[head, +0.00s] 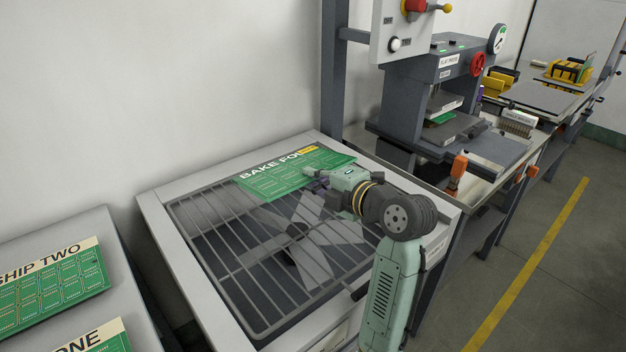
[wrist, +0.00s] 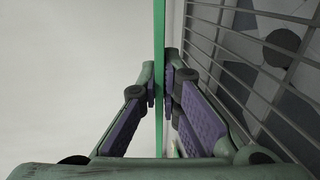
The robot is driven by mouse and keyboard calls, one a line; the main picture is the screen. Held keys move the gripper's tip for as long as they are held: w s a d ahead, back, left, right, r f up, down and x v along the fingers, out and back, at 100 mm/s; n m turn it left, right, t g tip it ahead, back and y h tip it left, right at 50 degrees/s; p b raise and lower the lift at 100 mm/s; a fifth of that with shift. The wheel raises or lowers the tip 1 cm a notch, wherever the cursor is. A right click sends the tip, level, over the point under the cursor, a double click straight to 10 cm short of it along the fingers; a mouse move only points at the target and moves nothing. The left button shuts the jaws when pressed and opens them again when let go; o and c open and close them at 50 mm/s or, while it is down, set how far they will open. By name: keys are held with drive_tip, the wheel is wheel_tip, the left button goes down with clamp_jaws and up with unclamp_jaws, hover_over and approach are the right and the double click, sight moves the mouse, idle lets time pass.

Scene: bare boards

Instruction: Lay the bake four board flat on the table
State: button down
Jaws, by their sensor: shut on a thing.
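The bake four board (head: 272,182) is green with a cream strip lettered "BAKE FO…" and a yellow tag. In the head view it is over the back part of the grille-topped table (head: 156,213). My gripper (head: 314,173) is shut on its near right edge, covering part of it. In the wrist view the board (wrist: 159,45) shows edge-on between the purple finger pads (wrist: 160,92), with the grille off to the right. One finger is on the grille side, and a gap shows between board and bars. I cannot tell whether its far edge touches anything.
The grille (head: 215,245) has a fan (head: 297,230) below it, and its front part is clear. A dark post (head: 334,70) stands behind the table's right corner, with a press (head: 440,85) beyond. Boards marked "SHIP TWO" (head: 50,285) and "…ONE" (head: 105,340) lie on the left bench.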

sight(314, 223)
drive_tip(key=shift+f+b, duration=4.15)
drive_tip(key=shift+b, duration=0.55)
drive_tip(key=shift+f+b, duration=0.4)
drive_tip(key=shift+b, duration=0.05)
drive_tip(key=c, duration=1.7)
unclamp_jaws()
drive_tip(key=o, duration=0.6)
drive_tip(key=shift+o, duration=0.2)
drive_tip(key=shift+s+f, duration=0.1)
drive_tip(key=shift+f, duration=0.1)
drive_tip(key=shift+c, duration=0.5)
